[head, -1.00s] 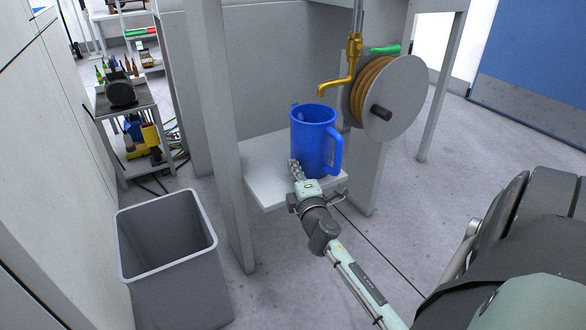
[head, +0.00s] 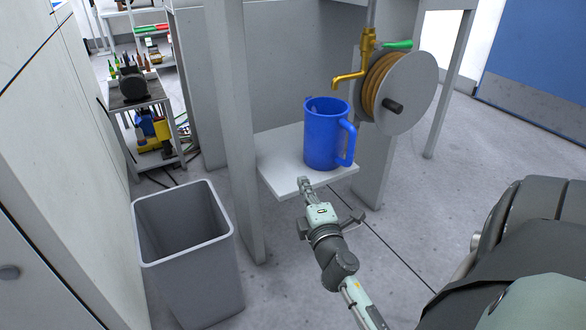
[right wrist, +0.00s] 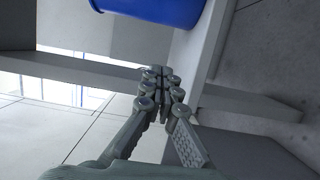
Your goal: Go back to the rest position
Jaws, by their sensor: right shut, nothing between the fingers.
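My right gripper (head: 304,186) is at the front edge of the small white shelf (head: 281,165), below and in front of a blue pitcher (head: 322,135). It is shut and empty, with its fingers together in the right wrist view (right wrist: 160,85). The pitcher stands upright on the shelf with its handle to the right, apart from the gripper. Its lower part also shows at the top of the right wrist view (right wrist: 160,8). My left gripper is not in view.
A brass tap (head: 350,80) hangs above the pitcher, next to a hose reel (head: 405,92). A grey bin (head: 187,250) stands on the floor at left. A tool cart (head: 150,105) is behind it. Floor right of the shelf is clear.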

